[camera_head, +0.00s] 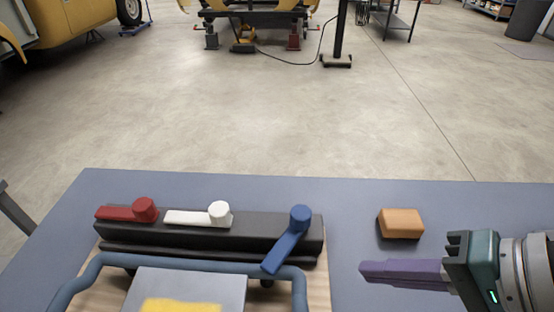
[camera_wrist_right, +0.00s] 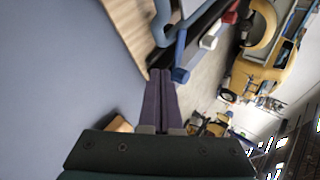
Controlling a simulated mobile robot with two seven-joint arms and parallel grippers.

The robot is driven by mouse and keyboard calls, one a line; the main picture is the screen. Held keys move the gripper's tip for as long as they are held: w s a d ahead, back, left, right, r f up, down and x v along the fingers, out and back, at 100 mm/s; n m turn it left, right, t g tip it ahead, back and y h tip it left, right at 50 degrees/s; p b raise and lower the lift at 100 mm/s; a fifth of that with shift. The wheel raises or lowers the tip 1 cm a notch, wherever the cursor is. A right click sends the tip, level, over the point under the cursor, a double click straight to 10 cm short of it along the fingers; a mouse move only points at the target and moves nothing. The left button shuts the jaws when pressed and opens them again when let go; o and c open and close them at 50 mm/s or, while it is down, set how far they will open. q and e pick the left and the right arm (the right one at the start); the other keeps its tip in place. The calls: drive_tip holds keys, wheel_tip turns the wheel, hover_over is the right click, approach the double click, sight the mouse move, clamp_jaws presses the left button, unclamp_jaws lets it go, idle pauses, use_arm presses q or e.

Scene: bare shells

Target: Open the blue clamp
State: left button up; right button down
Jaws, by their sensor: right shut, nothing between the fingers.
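The blue clamp (camera_head: 287,241) sits at the right end of a dark bar (camera_head: 200,241). Its lever slants from its round knob toward the front left, over the bar's front edge. The red clamp (camera_head: 128,210) and white clamp (camera_head: 200,216) have levers pointing left along the bar. My right gripper (camera_head: 364,271) is shut and empty, to the right of the blue clamp and apart from it in the head view. In the right wrist view its purple fingers (camera_wrist_right: 160,74) are together, with the blue clamp (camera_wrist_right: 181,70) just past their tips. My left gripper is not in view.
An orange block (camera_head: 400,223) lies on the grey-blue table (camera_head: 345,195), behind my right gripper. A blue tubular frame (camera_head: 190,265) and a grey plate (camera_head: 187,286) with a yellow patch stand in front of the bar. The table between bar and block is clear.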

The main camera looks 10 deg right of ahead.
sight(287, 237)
drive_tip(key=b+x, duration=0.2)
drive_tip(key=x, duration=0.5)
drive_tip(key=shift+w+a+f, duration=0.15)
drive_tip(key=shift+w+f, duration=0.05)
drive_tip(key=shift+f, duration=0.1)
drive_tip(key=shift+w+a+r+p, duration=0.2)
drive_tip(key=shift+w+a+p, duration=0.15)
drive_tip(key=shift+w+a, duration=0.95)
drive_tip(key=shift+w, duration=0.05)
